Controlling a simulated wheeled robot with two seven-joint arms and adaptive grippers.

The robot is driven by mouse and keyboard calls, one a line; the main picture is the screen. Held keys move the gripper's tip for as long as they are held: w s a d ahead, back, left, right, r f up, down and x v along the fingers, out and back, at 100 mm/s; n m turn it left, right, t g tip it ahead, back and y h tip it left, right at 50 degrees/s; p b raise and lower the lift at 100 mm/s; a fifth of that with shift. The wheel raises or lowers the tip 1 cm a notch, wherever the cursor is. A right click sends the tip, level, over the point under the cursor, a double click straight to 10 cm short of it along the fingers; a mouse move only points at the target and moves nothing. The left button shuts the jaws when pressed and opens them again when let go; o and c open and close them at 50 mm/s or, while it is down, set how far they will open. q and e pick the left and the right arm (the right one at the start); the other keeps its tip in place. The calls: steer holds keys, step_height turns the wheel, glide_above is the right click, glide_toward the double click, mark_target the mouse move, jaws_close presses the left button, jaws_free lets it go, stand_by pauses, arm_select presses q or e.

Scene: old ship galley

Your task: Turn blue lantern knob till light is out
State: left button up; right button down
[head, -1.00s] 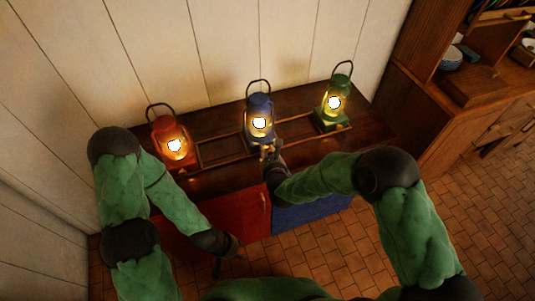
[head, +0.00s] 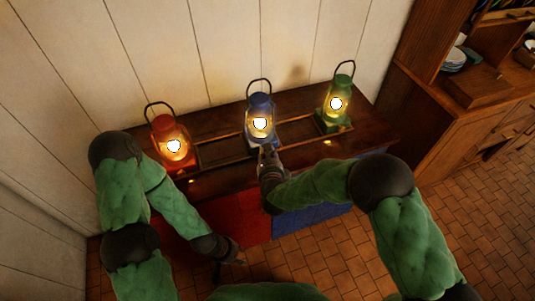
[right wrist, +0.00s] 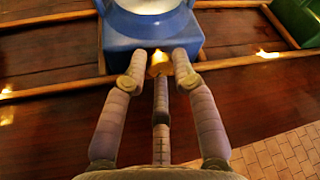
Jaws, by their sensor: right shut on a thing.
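The blue lantern (head: 261,105) stands upright between two other lanterns on the dark wooden top, its glass glowing bright. In the right wrist view its blue base (right wrist: 153,38) fills the top middle. A small brass-coloured knob (right wrist: 160,63) sticks out from the front of the base. My right gripper (right wrist: 160,72) has its fingertips on both sides of this knob and is shut on it. In the head view the right gripper (head: 267,150) is at the lantern's front and hides the knob. My left gripper (head: 229,266) hangs low in front of the cabinet, fingers apart and empty.
A lit red lantern (head: 170,136) stands to the left and a lit green lantern (head: 336,103) to the right. Low wooden rails (head: 222,152) run around the lantern places. A wooden cupboard (head: 440,130) stands at the right. The tiled floor (head: 335,240) is clear.

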steer(key=c, duration=1.3)
jaws_free()
steer(key=shift+f, duration=0.1)
steer(key=v, duration=1.2)
